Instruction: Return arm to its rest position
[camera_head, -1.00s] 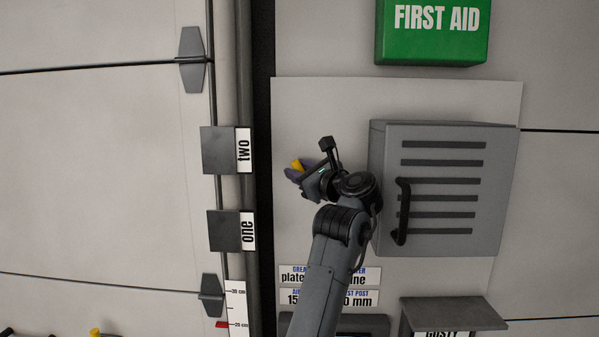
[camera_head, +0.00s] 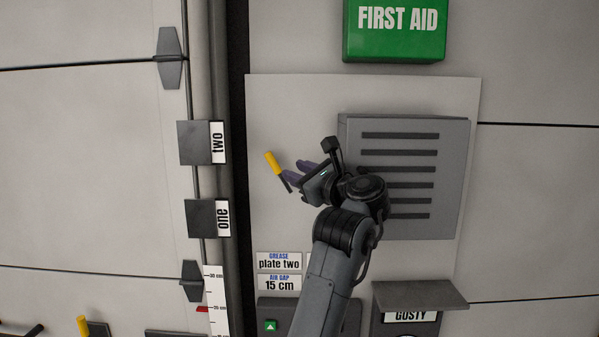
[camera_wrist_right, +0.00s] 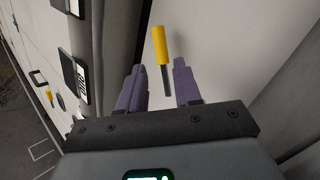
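My right gripper (camera_head: 296,174) is in front of the light panel, left of the grey vented box. In the wrist view, its two purple fingers (camera_wrist_right: 158,68) stand apart, with nothing held. A lever with a yellow handle (camera_head: 273,163) and dark shaft is just left of the fingertips in the head view. The lever (camera_wrist_right: 161,47) also shows in the wrist view, where its yellow handle is beyond the fingertips and the shaft lies in line with the gap. My left arm and gripper are not in view.
The grey vented box (camera_head: 452,180) is right behind my right arm. A green first aid box (camera_head: 394,30) is above. Dark plates labelled two (camera_head: 195,143) and one (camera_head: 200,218) stand left of a dark vertical gap.

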